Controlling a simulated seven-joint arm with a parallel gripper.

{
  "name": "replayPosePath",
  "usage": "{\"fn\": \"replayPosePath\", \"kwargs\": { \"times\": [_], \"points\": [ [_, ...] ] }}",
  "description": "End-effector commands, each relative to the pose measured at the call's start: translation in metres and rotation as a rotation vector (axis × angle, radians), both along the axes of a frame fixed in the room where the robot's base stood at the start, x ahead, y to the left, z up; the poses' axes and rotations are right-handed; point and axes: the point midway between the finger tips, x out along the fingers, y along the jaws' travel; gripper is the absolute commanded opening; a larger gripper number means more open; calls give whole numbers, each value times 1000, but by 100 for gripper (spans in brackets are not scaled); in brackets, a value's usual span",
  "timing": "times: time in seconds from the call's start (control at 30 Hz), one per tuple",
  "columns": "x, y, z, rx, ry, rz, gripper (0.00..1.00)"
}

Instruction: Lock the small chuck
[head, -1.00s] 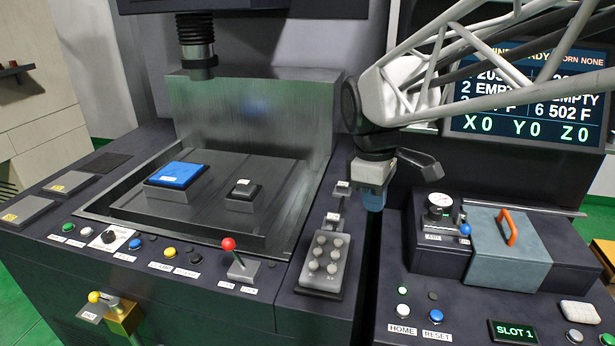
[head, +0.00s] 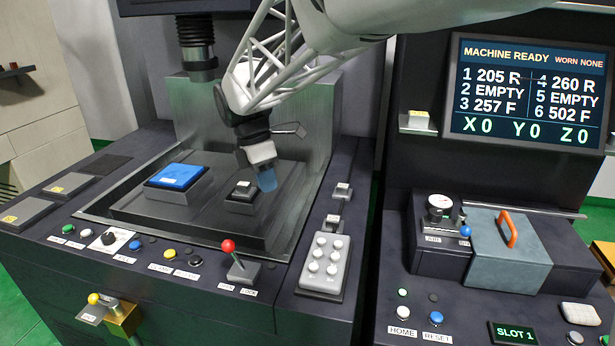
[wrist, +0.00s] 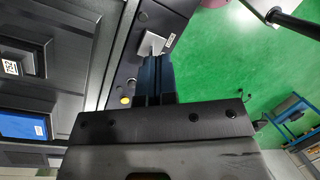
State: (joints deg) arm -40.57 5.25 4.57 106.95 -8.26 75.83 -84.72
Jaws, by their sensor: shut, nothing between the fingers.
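The small chuck (head: 243,192) is a dark square block with a pale label, sitting in the machine's tank to the right of the blue-topped larger block (head: 177,176). My gripper (head: 267,183) is shut and empty, pointing down in the air beside the small chuck's right side in the head view. In the wrist view my dark-blue fingers (wrist: 152,78) point toward a grey plate (wrist: 152,42).
A keypad with several round buttons (head: 322,263) lies right of the tank. A row of buttons runs along the front panel, left of the red-ball lever. The screen (head: 527,95) reads MACHINE READY. A yellow-knobbed handle (head: 94,298) sticks out at the lower left.

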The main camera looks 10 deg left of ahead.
Motion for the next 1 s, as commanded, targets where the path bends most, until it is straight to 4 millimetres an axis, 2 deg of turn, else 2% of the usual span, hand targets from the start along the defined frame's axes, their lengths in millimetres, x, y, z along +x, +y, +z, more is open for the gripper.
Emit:
{"fn": "replayPosePath", "kwargs": {
  "times": [0.1,0.6,0.8,1.0],
  "points": [
    [-1,33,-8,-15,30,106,0],
    [-19,159,-41,-78,164,536,0],
    [-29,193,-51,-95,203,651,0],
    [-34,206,-55,-103,220,698,0]
  ]
}}
